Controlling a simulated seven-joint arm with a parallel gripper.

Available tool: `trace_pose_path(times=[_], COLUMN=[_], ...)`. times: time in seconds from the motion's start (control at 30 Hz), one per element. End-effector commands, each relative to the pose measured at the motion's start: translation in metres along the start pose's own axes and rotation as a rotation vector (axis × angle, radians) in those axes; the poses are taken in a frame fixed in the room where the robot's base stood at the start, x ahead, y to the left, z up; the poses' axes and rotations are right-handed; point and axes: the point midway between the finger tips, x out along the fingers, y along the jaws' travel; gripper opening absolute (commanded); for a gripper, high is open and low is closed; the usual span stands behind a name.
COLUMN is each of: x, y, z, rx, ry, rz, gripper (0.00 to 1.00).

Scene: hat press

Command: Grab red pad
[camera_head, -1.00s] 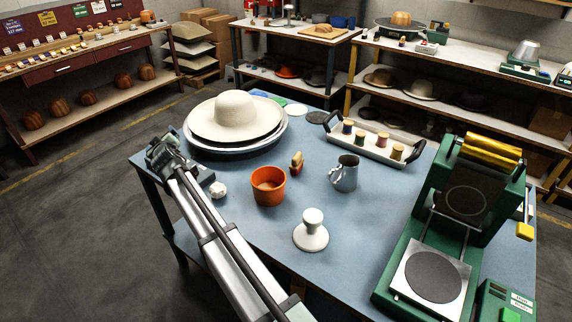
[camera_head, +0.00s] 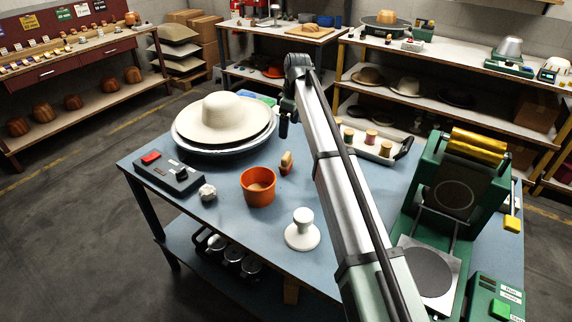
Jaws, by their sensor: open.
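My gripper (camera_head: 289,122) is at the far side of the blue table, pointing down just right of the straw hat (camera_head: 231,117). It is open, and I see nothing between its fingers. A red piece (camera_head: 151,158) shows on the top of a dark control box (camera_head: 168,180) at the table's left corner, well to the left of my gripper. Green and blue flat pieces (camera_head: 263,99) lie behind the hat, close to my gripper and partly hidden. I cannot make out a separate red pad among them.
The hat rests on a wide round tray (camera_head: 270,135). An orange pot (camera_head: 258,187), a brush (camera_head: 286,163) and a white knob (camera_head: 302,230) stand mid-table. A spool tray (camera_head: 405,150) is behind my arm, and the green press (camera_head: 458,190) is at right.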

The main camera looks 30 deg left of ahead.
Motion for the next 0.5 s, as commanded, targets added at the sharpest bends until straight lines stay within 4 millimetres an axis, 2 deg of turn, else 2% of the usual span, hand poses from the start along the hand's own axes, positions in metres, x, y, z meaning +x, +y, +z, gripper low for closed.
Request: trace_pose_path(times=[0.1,0.23,0.5], x=[-0.001,0.008,0.051], y=[0.0,-0.001,-0.003], z=[0.007,0.007,0.007], rx=[-0.011,-0.012,-0.012], ry=[-0.003,-0.003,-0.004], rz=[-0.024,-0.025,-0.024], gripper=[0.92,0.92,0.92])
